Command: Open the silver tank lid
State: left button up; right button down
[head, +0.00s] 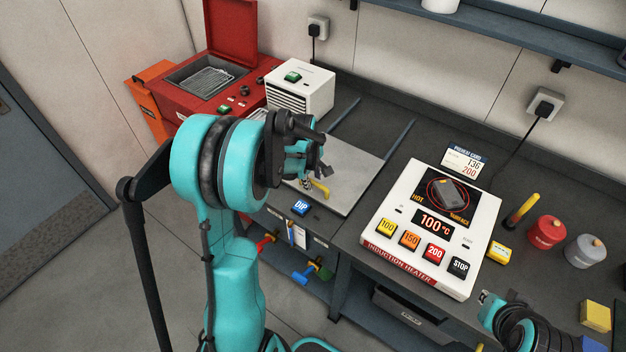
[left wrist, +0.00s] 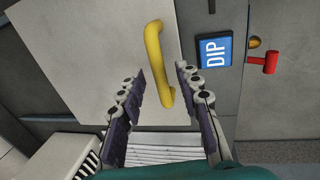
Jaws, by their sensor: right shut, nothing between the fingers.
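The silver tank lid (head: 352,174) is a flat, pale grey plate lying level in the bench top, and it looks closed. Its yellow handle (head: 320,188) is near the lid's front edge; the handle (left wrist: 155,55) also shows in the left wrist view. My left gripper (head: 314,176) is over the handle. In the left wrist view the left gripper (left wrist: 161,72) is open, with its fingers apart on either side of the handle's lower part; I cannot tell if they touch it. My right gripper (head: 489,298) is shut and empty, low at the right near the heater.
A blue DIP label (head: 301,208) is on the bench front by the lid. A white induction heater (head: 398,201) stands right of the lid. A white vented box (head: 308,91) and a red machine (head: 222,75) stand behind left. Red (head: 547,232) and grey (head: 585,251) canisters stand at the right.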

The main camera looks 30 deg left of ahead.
pick_arm(q)
jog(key=shift+c, duration=0.2)
grip_shut()
jog(key=shift+w, duration=0.1)
